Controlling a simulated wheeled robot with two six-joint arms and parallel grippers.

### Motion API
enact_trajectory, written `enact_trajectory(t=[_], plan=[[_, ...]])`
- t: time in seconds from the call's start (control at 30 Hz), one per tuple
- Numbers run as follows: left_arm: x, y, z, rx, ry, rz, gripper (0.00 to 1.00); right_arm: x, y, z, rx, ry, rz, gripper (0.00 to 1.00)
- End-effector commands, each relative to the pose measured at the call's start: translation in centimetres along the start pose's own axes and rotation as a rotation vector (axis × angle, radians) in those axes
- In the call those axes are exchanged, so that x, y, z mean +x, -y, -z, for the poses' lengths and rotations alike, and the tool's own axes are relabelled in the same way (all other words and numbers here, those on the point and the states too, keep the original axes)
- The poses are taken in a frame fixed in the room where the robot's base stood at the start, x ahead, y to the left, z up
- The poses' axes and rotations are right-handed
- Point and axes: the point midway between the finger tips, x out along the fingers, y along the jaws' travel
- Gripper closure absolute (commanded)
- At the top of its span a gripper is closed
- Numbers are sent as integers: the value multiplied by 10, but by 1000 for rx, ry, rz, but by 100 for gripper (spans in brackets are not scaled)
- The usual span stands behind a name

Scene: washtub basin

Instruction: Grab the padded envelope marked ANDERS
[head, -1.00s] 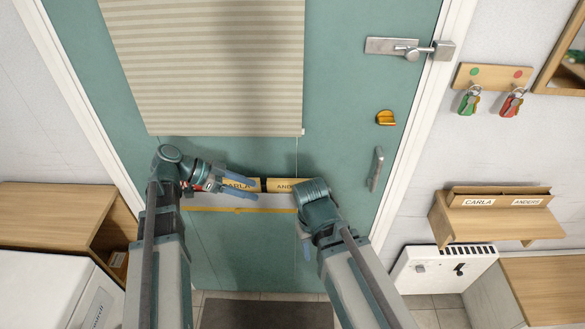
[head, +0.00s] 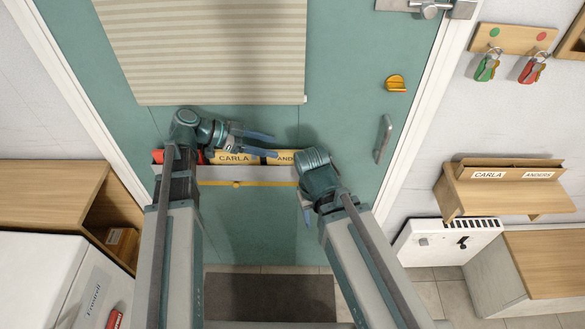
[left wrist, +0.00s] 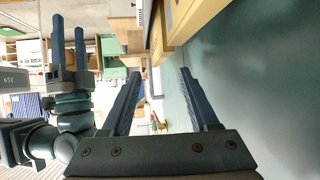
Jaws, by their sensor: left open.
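The ANDERS padded envelope (head: 285,156) is yellow-brown and stands in a shallow holder (head: 215,174) on the green door. Its right part is hidden behind my right wrist. The similar CARLA envelope (head: 234,158) stands to its left. My left gripper (head: 266,144) is open and empty, its fingers pointing right just above the envelopes' top edges in the head view. In the left wrist view its fingers (left wrist: 160,75) are spread with nothing between them. My right gripper (left wrist: 68,25) shows there with its fingers apart and empty; in the head view it is mostly hidden.
A wall shelf (head: 508,192) at right carries CARLA and ANDERS labels. A door handle (head: 383,138) and orange knob (head: 396,83) are on the door. A wooden cabinet (head: 50,195) stands at left.

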Motion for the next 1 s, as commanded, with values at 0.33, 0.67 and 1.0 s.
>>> enact_trajectory(t=[0.33,0.67,1.0], plan=[[10,0,0,0,0,0,39,5,0,0,0,0,0,50],[53,-1,-4,1,0,-1,39,28,3,2,0,0,0,50],[58,-1,-1,0,0,0,48,28,3,2,0,0,0,50]])
